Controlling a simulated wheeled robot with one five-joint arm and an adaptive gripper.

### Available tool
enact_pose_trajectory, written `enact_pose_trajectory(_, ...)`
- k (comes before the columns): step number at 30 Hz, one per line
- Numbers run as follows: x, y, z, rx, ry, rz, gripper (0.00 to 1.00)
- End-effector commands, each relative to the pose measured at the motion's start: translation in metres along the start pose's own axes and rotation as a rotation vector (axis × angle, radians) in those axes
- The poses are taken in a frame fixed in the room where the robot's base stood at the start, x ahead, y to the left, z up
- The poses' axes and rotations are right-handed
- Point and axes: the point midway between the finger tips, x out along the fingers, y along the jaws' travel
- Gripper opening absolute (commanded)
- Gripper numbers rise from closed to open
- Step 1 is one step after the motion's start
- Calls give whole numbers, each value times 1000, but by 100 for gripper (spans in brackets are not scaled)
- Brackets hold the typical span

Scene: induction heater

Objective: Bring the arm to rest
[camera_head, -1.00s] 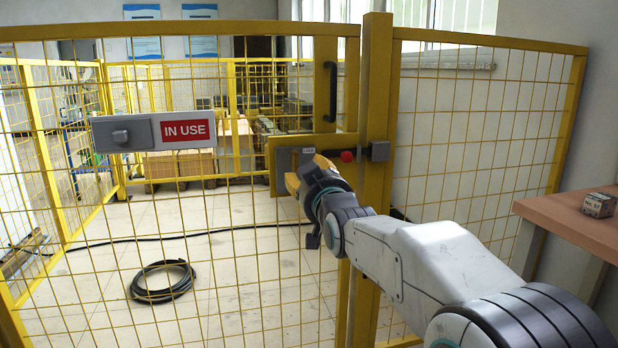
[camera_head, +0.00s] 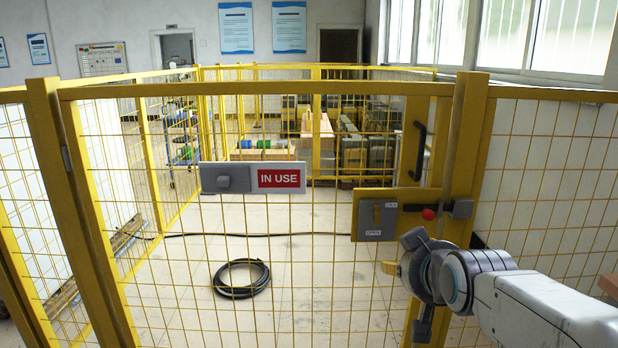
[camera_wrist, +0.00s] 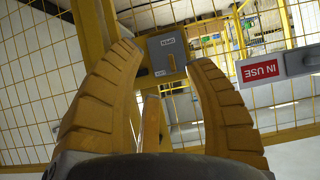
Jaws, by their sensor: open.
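In the head view my gripper (camera_head: 390,268) is at the lower right, mostly hidden behind my wrist, in front of and below the lock plate (camera_head: 377,220). The plate carries a small upright lever and a label reading OPEN at its lower edge. My arm reaches in from the right.
A yellow mesh fence and gate (camera_head: 250,92) stand across the view. A sliding IN USE sign (camera_head: 278,178) hangs on the gate. A red-knobbed bolt (camera_head: 428,214) and black handle (camera_head: 420,150) are near the post (camera_head: 470,140). A coiled black cable (camera_head: 241,278) lies on the floor behind the mesh.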

Motion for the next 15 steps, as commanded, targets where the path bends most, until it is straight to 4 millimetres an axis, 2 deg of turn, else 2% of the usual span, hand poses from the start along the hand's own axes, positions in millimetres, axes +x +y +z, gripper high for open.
enact_pose_trajectory(1,-24,0,-8,-1,-46,0,48)
enact_pose_trajectory(15,-166,0,46,-8,-483,1,48)
